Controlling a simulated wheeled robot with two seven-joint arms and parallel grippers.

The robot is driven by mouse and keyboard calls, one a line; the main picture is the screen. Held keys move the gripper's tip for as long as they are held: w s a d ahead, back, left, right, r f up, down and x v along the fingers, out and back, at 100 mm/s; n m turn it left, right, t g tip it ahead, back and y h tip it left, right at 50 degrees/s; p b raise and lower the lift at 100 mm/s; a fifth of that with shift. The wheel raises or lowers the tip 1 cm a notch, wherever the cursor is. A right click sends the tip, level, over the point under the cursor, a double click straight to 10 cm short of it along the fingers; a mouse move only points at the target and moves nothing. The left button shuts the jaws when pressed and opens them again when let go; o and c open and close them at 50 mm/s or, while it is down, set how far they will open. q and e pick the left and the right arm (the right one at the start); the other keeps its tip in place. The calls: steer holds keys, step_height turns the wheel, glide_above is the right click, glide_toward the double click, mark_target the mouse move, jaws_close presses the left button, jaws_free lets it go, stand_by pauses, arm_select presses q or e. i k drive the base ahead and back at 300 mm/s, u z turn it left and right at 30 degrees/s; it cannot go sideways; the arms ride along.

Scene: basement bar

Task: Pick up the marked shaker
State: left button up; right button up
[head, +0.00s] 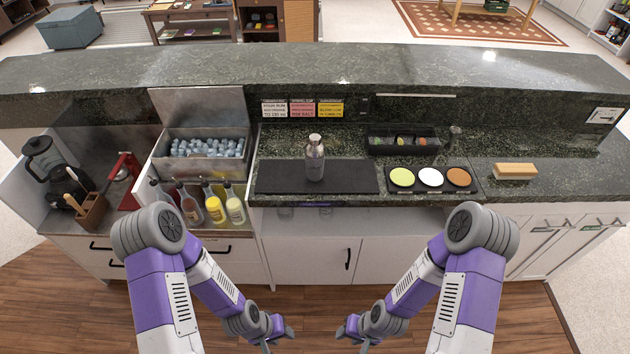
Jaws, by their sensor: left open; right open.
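A silver metal shaker (315,158) stands upright on the black bar mat (275,180) at the middle of the counter. Any mark on it is too small to make out. My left gripper (276,343) is open and empty, low in front of the cabinets at the bottom of the view. My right gripper (354,342) is open and empty, also low, a little to the right of it. Both grippers are well below and in front of the shaker, apart from it.
A tray with three coloured rimming dishes (430,189) and a black garnish box (385,150) stand right of the mat. An ice bin (205,165) and several bottles (215,206) are left. A wooden-backed brush or block (515,171) lies far right. A raised ledge (400,72) runs behind.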

mark_target(314, 167)
steer(key=k, duration=0.15)
steer(key=z, duration=1.15)
steer(key=i, duration=0.7)
steer(key=u, duration=0.25)
